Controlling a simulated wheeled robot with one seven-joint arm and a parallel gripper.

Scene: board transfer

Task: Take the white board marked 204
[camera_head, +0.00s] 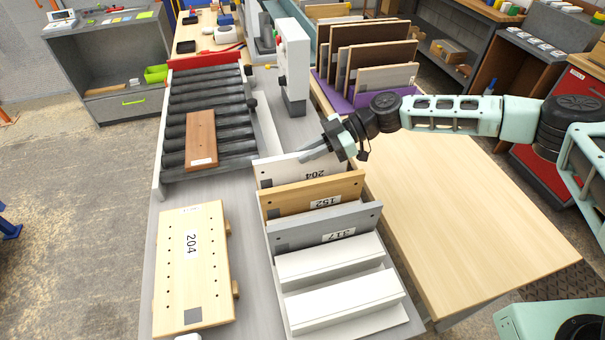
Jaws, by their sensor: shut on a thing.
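The white board marked 204 (283,172) stands upright at the far end of a row of boards in a rack. Its label shows upside down near its right end. My gripper (309,155) reaches in from the right and is shut on the top edge of this white board. The fingertips partly cover that edge. The board still stands within the row, just behind the wooden board marked 152 (290,200). Whether its lower edge touches the rack is hidden.
A pale wooden board also marked 204 (207,285) lies at left. A roller conveyor (230,118) carries a brown board (201,133). A bare tabletop (460,220) lies right.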

